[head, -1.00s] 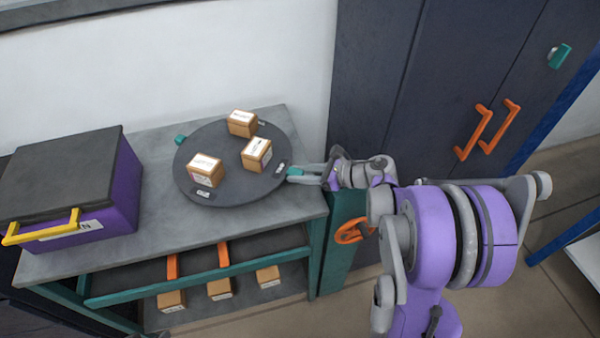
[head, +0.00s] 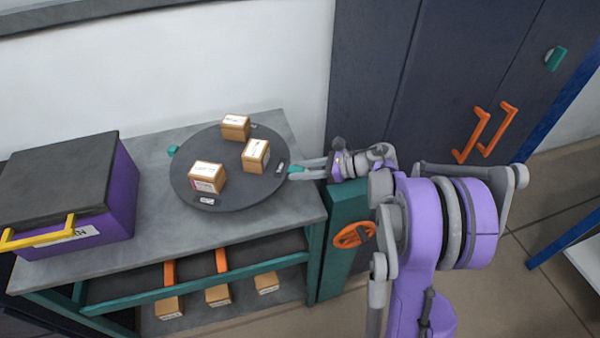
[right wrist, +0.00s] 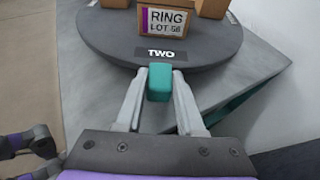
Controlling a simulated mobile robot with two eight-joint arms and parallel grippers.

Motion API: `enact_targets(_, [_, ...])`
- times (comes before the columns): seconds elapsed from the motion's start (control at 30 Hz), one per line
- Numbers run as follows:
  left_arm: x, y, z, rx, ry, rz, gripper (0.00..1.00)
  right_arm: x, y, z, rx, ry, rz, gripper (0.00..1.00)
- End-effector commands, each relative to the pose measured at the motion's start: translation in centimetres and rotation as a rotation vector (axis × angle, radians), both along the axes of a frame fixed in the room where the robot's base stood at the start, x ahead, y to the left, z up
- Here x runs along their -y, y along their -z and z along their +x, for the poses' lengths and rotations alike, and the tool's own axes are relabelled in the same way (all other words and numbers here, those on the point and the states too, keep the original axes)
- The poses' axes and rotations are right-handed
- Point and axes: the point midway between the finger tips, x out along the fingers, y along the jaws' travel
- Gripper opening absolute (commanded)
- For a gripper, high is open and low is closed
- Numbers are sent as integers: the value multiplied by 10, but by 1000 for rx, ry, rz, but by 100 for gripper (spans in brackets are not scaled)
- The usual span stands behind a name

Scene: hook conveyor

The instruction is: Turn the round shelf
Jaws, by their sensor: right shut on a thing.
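The round shelf (head: 232,200) is a dark grey disc on the grey bench top. It carries three cardboard boxes: one at the back (head: 236,128), one at the right (head: 256,155) and one at the front left (head: 207,177). A teal knob (head: 173,150) sticks out at its left edge. My right gripper (head: 297,170) is at the right edge, its fingers shut on another teal knob, which shows clearly in the right wrist view (right wrist: 159,83). My left gripper is out of view.
A purple bin (head: 120,205) with a dark lid and yellow handle stands left of the shelf. Below the bench top, several boxes sit on a lower shelf (head: 235,308). An orange wheel (head: 354,234) and a dark cabinet (head: 385,80) with orange handles are to the right.

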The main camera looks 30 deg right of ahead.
Motion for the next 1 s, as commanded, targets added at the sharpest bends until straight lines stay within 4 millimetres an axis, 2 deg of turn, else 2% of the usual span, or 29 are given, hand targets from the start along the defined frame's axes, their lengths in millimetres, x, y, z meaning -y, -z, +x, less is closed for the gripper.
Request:
enact_targets(0.07, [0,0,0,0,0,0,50,0,0,0,0,1,0,0])
enact_targets(0.1, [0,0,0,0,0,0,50,0,0,0,0,1,0,39])
enact_targets(0.27, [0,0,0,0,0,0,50,0,0,0,0,1,0,68])
enact_targets(0.53, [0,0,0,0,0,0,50,0,0,0,0,1,-1,68])
enact_targets(0.67, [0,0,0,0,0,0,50,6,-3,-6,-1,4,0,68])
enact_targets(1.0, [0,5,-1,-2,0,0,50,50,-28,-46,-1,5,-1,68])
